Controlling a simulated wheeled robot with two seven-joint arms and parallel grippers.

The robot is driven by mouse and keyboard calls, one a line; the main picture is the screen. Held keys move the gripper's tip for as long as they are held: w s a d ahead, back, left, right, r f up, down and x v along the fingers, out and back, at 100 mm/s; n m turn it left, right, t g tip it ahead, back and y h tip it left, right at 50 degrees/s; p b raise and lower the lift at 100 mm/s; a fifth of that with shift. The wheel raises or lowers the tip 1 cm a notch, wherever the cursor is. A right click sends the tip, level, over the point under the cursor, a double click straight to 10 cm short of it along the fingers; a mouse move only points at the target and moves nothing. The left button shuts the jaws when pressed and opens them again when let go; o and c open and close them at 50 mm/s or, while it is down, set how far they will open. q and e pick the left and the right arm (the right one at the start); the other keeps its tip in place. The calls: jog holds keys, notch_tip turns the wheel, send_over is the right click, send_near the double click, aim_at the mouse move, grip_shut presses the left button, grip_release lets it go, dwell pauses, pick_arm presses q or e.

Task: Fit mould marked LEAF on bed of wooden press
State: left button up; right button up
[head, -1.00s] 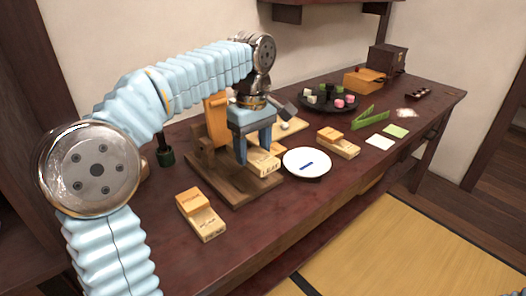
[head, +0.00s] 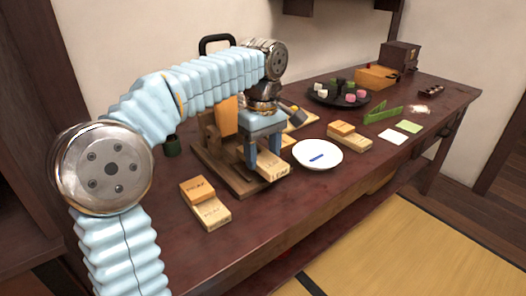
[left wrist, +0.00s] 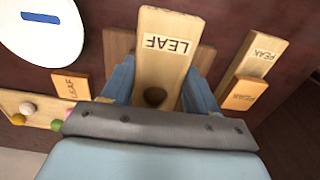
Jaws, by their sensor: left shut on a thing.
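My left gripper (head: 263,158) is shut on the pale wooden LEAF mould (head: 274,166), one finger on each side. The mould also shows in the left wrist view (left wrist: 165,32), with its label at the far end and a dark round hollow between the fingers. It overlaps the front of the brown wooden press (head: 217,166); I cannot tell whether it touches the bed. The press's orange upright (head: 226,117) stands behind, partly hidden by my arm. A small block marked LEAF (left wrist: 70,85) lies beside the press. My right gripper is not in view.
The PEAK mould (head: 211,212) carries a small block (head: 197,190) left of the press. A white plate (head: 325,147) with a blue mark is close on the right. Another mould (head: 352,141), a dark sweets plate (head: 325,98) and a green item (head: 382,113) lie farther right.

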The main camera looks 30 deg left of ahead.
pick_arm(q)
jog(key=shift+f+b, duration=1)
jog(key=shift+f, duration=0.65)
dwell(0.4)
jog(key=o, duration=1.2)
notch_tip(320, 180, up, 14)
jog(key=p, duration=0.4)
